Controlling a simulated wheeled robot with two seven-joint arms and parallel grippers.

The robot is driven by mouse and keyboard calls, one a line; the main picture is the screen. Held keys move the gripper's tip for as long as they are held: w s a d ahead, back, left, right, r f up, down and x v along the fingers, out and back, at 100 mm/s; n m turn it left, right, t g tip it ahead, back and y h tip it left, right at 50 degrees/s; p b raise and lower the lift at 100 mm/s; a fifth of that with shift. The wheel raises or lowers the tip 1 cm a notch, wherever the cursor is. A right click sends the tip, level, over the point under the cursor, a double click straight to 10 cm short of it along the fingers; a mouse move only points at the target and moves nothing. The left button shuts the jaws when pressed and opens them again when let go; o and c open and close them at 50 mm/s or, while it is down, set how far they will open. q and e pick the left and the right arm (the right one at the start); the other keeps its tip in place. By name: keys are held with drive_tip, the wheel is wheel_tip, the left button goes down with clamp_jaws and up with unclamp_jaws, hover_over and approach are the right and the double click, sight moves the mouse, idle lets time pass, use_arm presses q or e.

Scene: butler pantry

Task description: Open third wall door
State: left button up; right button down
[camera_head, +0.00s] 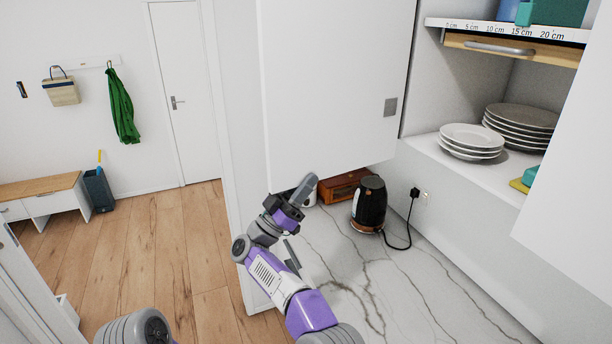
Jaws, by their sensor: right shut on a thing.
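A white wall door (335,80) hangs in the upper middle, with a small grey square plate (390,107) near its lower right. My right gripper (304,188) is at this door's lower edge, near its left corner, and is shut on it. The exact contact is hard to see. Another white wall door (575,170) shows at the right edge and stands swung out from the open cupboard. Which of them counts as third cannot be told from this view. My left gripper is out of view.
The open cupboard holds white plates (470,140) and darker plates (522,122) below a wooden drawer (515,48). A black kettle (370,204) and a brown wooden box (342,186) stand on the marble counter (400,285) under the door. Open wooden floor (150,265) lies left.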

drive_tip(key=shift+g, duration=0.3)
drive_tip(key=c, duration=1)
unclamp_jaws()
drive_tip(key=shift+d, duration=0.15)
drive_tip(key=shift+c, duration=0.2)
drive_tip(key=b+v, duration=0.2)
drive_tip(key=v, duration=0.5)
drive_tip(key=shift+f, duration=0.25)
